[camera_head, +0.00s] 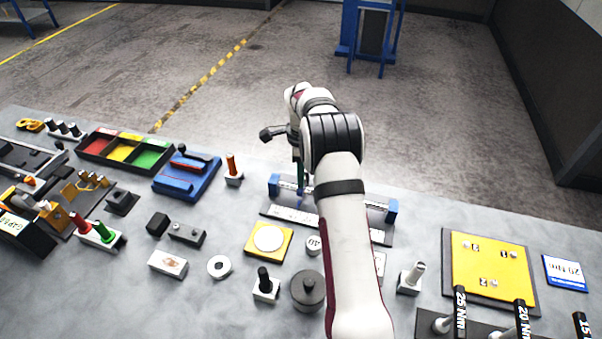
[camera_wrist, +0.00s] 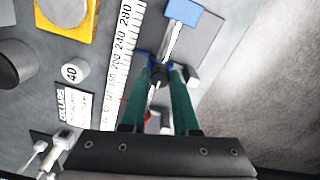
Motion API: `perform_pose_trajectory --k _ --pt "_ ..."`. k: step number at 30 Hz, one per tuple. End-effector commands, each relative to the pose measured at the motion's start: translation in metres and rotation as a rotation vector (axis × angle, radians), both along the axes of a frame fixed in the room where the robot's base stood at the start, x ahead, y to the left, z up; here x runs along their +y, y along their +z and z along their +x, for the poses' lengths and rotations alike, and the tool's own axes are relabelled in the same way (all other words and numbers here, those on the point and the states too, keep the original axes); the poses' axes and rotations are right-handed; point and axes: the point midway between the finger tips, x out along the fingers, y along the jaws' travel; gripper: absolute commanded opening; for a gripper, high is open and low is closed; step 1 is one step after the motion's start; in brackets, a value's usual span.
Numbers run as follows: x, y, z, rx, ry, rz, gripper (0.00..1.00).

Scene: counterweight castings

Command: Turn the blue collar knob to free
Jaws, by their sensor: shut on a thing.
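The rod fixture has a blue end block at its left (camera_head: 274,183), another at its right (camera_head: 391,210), and a white number scale (camera_wrist: 122,65) along its front. The blue collar knob (camera_head: 304,191) sits on the rod, toward the left part of the fixture. My gripper (camera_wrist: 165,73) reaches down over the rod, its green fingers shut on the knob. The fingers cover most of the knob, so its turn position and markings cannot be read. In the wrist view, the rod runs up to a blue end block (camera_wrist: 184,12).
In front of the fixture are a yellow plate with a pale disc (camera_head: 268,239), a small white weight marked 40 (camera_wrist: 74,70) and a dark round casting (camera_head: 307,290). An orange-handled post (camera_head: 232,168) stands left. My arm hides part of the table behind it.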

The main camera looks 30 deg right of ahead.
Motion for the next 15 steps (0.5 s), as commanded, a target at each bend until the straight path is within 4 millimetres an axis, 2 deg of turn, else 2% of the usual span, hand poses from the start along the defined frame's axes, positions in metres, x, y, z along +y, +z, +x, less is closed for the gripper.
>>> perform_pose_trajectory --k 8,15 --pt "0.0001 0.0004 -0.0002 0.002 0.077 0.0 0.0" --pt "0.0002 0.0004 -0.0005 0.003 0.262 0.0 0.0"
